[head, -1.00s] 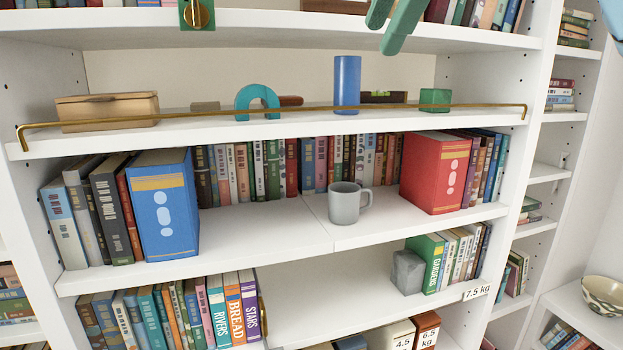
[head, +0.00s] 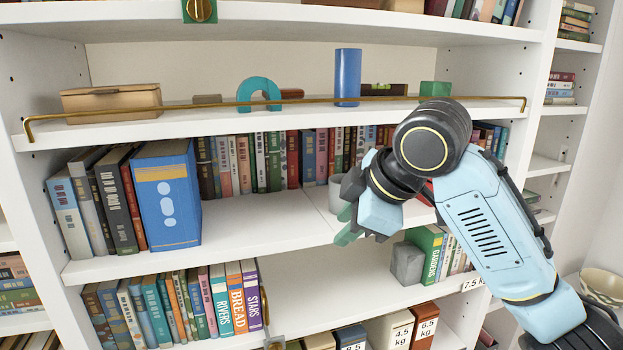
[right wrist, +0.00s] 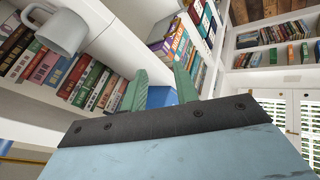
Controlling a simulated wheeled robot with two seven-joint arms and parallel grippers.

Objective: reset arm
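My right gripper (head: 346,228) hangs in front of the middle shelf, its arm coming in from the lower right. The mug also shows at the upper left of the right wrist view (right wrist: 62,30), apart from the fingers. My left gripper is not in view.
A brass rail (head: 200,108) runs along the upper shelf, with a blue cylinder (head: 347,77) and a teal arch (head: 260,92) there. A large blue book (head: 168,200) stands left on the middle shelf. A grey block (head: 407,263) sits below. The middle shelf's centre-left is bare.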

